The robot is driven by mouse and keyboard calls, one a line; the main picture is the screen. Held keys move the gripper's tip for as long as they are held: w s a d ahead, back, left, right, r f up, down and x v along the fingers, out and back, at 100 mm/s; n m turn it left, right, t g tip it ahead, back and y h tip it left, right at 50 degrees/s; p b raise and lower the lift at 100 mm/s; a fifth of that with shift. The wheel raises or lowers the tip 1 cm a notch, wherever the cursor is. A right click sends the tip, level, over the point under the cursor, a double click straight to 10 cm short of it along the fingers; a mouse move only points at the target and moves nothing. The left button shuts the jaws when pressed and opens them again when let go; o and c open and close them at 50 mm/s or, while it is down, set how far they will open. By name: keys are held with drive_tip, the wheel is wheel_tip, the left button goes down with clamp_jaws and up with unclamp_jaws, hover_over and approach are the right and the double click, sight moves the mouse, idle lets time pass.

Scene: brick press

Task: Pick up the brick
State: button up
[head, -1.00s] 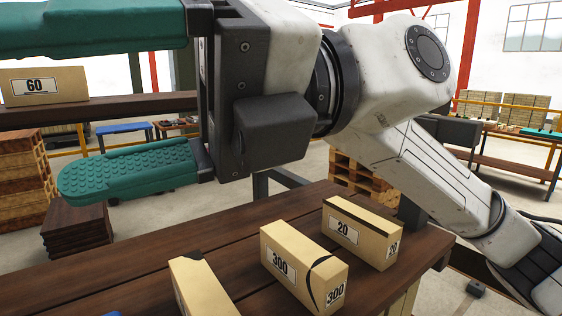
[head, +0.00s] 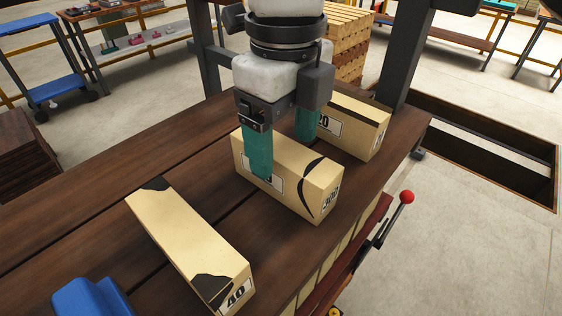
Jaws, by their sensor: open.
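Three tan bricks lie in a row on the dark plank table (head: 110,170). The middle brick, marked 300 (head: 315,185), has a black curved mark near its front end. My gripper (head: 280,155) points down over this brick with its jaws open. One green finger is in front of the brick's near long side and covers part of its label. The other finger is at the far side, its tip hidden behind the brick. The brick marked 20 (head: 365,125) lies behind to the right, partly hidden by my gripper. The brick marked 40 (head: 190,240) lies at the front left.
A blue object (head: 90,298) stands at the table's front left. A lever with a red knob (head: 407,197) sticks up beside the table's right edge. A dark post (head: 405,60) rises behind the 20 brick. Bare planks lie left of the bricks.

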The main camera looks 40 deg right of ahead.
drive_tip(key=shift+w+f+p, duration=0.15)
drive_tip(key=shift+f+p, duration=0.25)
drive_tip(key=shift+f, duration=1.1)
drive_tip(key=shift+w+f+p, duration=0.1)
drive_tip(key=shift+f+p, duration=0.3)
drive_tip(key=shift+f, duration=1.1)
drive_tip(key=c, duration=1)
drive_tip(key=shift+r, duration=0.1)
